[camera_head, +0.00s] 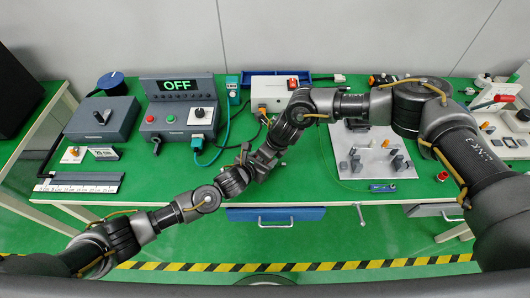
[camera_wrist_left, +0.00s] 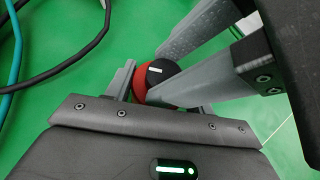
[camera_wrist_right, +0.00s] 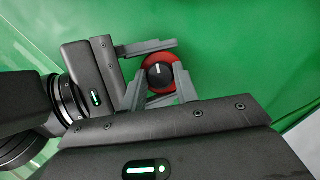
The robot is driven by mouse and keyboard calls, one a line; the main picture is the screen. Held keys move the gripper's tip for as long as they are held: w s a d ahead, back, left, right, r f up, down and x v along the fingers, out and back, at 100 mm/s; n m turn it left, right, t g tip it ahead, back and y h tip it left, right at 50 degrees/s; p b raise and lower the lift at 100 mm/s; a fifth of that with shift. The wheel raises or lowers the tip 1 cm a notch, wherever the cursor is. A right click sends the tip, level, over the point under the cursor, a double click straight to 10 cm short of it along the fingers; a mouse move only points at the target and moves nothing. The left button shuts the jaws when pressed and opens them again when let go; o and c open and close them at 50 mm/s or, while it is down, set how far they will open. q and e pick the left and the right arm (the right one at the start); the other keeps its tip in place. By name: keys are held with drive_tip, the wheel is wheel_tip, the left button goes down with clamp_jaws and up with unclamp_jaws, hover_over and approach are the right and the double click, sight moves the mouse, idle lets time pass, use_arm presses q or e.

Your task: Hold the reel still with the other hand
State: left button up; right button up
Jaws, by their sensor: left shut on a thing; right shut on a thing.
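The reel, a small red disc with a black top bearing a white mark, shows in the left wrist view (camera_wrist_left: 141,84) and the right wrist view (camera_wrist_right: 159,73). My left gripper (camera_wrist_left: 155,82) is shut on the reel, one finger on each side. My right gripper (camera_wrist_right: 160,80) is also shut on it, its fingers crossing the left ones at an angle. In the head view my left gripper (camera_head: 241,170) and right gripper (camera_head: 262,158) meet over the table's front middle. They hide the reel there.
A control box (camera_head: 181,105) reading OFF stands at the back left, next to a dark grey box (camera_head: 103,119). A white box with a red switch (camera_head: 268,92) stands behind the arms. A light panel with small parts (camera_head: 372,155) lies right of the grippers. A black rail (camera_head: 80,183) lies front left.

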drive_tip(key=o, duration=0.7)
drive_tip(key=n+g, duration=0.1)
drive_tip(key=n, duration=0.3)
drive_tip(key=n+g, duration=0.1)
drive_tip(key=n, duration=0.2)
drive_tip(key=shift+w+g+y, duration=0.25)
drive_tip(key=shift+g+y, duration=0.05)
drive_tip(key=shift+y, duration=0.1)
drive_tip(key=shift+d+r+n, duration=0.15)
drive_tip(key=shift+r+n, duration=0.2)
drive_tip(key=shift+n, duration=0.25)
drive_tip(key=v, duration=1.1)
drive_tip(key=s+a+f+m+g, duration=0.1)
drive_tip(key=s+f+g, duration=0.2)
drive_tip(key=s, duration=0.7)
drive_tip(key=s+a+f+g, duration=0.1)
drive_tip(key=s+f+g, duration=0.2)
drive_tip(key=s+f, duration=0.3)
drive_tip(key=s+a+f+m+g, duration=0.1)
drive_tip(key=s+f+g, duration=0.2)
drive_tip(key=s, duration=1.1)
drive_tip(key=shift+s+a+f+m+h, duration=0.1)
drive_tip(key=shift+a+f+m+h, duration=0.05)
drive_tip(key=shift+f, duration=0.4)
drive_tip(key=shift+a+f+m+h, duration=0.15)
drive_tip(key=shift+f, duration=0.45)
